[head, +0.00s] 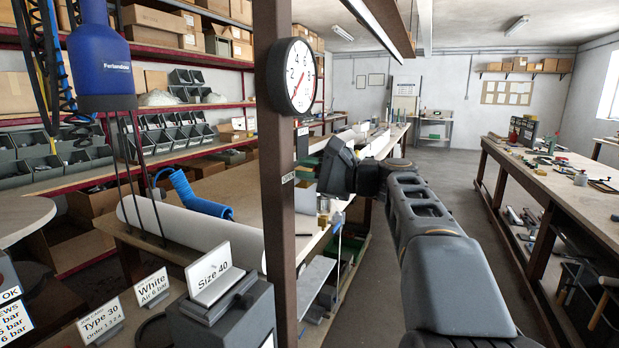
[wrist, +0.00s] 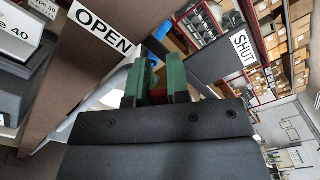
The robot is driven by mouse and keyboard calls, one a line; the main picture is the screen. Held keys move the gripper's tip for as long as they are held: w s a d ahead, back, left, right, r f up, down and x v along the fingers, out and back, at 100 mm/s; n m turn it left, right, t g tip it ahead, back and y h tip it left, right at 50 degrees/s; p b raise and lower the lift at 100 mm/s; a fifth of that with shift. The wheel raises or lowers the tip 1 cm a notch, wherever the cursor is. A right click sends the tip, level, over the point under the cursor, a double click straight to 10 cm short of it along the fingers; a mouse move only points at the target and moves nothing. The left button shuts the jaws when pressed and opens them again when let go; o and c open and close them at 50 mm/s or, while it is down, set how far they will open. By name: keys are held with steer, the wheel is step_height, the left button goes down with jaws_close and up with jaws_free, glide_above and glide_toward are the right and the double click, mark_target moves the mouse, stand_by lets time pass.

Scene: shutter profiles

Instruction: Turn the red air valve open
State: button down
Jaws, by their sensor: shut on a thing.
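In the wrist view, my gripper (wrist: 157,78) has green fingers close together, shut on a small red piece (wrist: 158,97) between them. This appears to be the red air valve's handle; most of it is hidden by the fingers. A white OPEN label (wrist: 103,32) is to the upper left of the fingers, on the brown post. A white SHUT label (wrist: 241,43) is to the right. In the head view, my arm's end reaches the post's right side, and the fingers and valve are hidden. The OPEN label (head: 288,178) shows edge-on there.
A round gauge (head: 300,76) with a red needle is mounted on the brown post (head: 280,230). A long bench (head: 560,188) stands at the right. Shelves with bins line the left. The aisle floor (head: 440,172) between benches is clear.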

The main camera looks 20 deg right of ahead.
steer(key=shift+s+f+n, duration=0.1)
steer(key=shift+f+n, duration=0.05)
steer(key=shift+n, duration=0.15)
stand_by(0.4)
steer(key=c, duration=1.1)
jaws_free()
